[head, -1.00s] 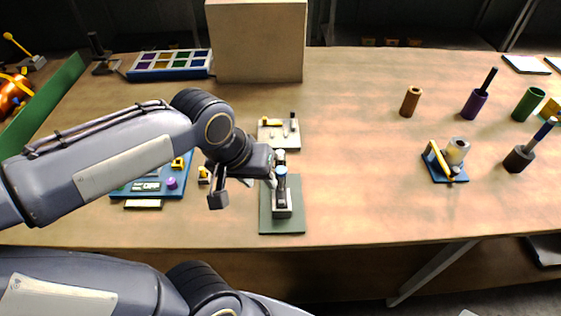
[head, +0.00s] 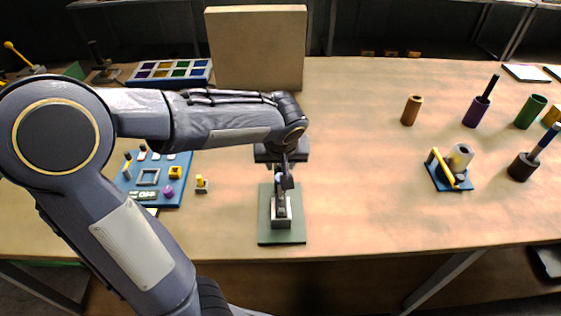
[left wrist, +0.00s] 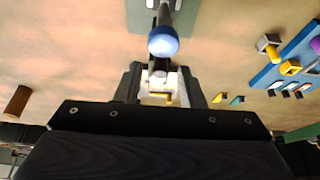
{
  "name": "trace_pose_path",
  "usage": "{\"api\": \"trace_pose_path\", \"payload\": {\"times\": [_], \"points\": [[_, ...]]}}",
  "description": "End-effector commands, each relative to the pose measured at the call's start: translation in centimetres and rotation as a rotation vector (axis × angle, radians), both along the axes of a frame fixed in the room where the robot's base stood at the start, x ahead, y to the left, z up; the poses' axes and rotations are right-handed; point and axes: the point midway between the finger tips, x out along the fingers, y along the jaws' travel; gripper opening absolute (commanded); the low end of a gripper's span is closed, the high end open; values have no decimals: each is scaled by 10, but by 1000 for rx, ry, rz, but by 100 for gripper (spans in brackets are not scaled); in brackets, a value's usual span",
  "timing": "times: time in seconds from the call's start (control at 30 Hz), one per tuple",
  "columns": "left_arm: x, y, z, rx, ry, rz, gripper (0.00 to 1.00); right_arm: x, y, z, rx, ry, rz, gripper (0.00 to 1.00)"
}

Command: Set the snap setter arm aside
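The snap setter (head: 281,216) is a pale block with a dark upright part, standing on a green mat (head: 295,236) near the front edge of the table. Its arm ends in a blue knob (left wrist: 163,42), seen close up in the left wrist view just beyond my fingers. My left gripper (head: 283,172) points down above and behind the setter. Its two fingers are apart in the left wrist view (left wrist: 162,80), with nothing clearly held between them. In the head view the gripper partly hides the knob and the setter's top. My right gripper is not in view.
A blue panel (head: 187,160) with small parts and a small yellow-topped piece (head: 201,184) stand to the left. A large tan box (head: 258,45) is behind. A blue stand with a yellow bar (head: 444,168) and several cylinders are at right. The table between is clear.

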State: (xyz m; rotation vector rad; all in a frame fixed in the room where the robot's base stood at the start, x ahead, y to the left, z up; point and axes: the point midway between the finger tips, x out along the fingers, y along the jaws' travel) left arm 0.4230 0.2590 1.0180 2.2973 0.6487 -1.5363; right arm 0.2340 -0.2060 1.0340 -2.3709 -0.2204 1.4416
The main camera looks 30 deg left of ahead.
Motion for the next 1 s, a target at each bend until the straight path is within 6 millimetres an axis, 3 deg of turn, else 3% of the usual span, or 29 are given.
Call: {"api": "trace_pose_path", "payload": {"times": [0.27,0.57,1.0], "points": [[1,1,-2,0,-1,0,36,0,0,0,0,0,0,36],[1,1,-2,-1,0,0,0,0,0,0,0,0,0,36],[5,-7,-3,0,0,3,0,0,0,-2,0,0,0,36]]}}
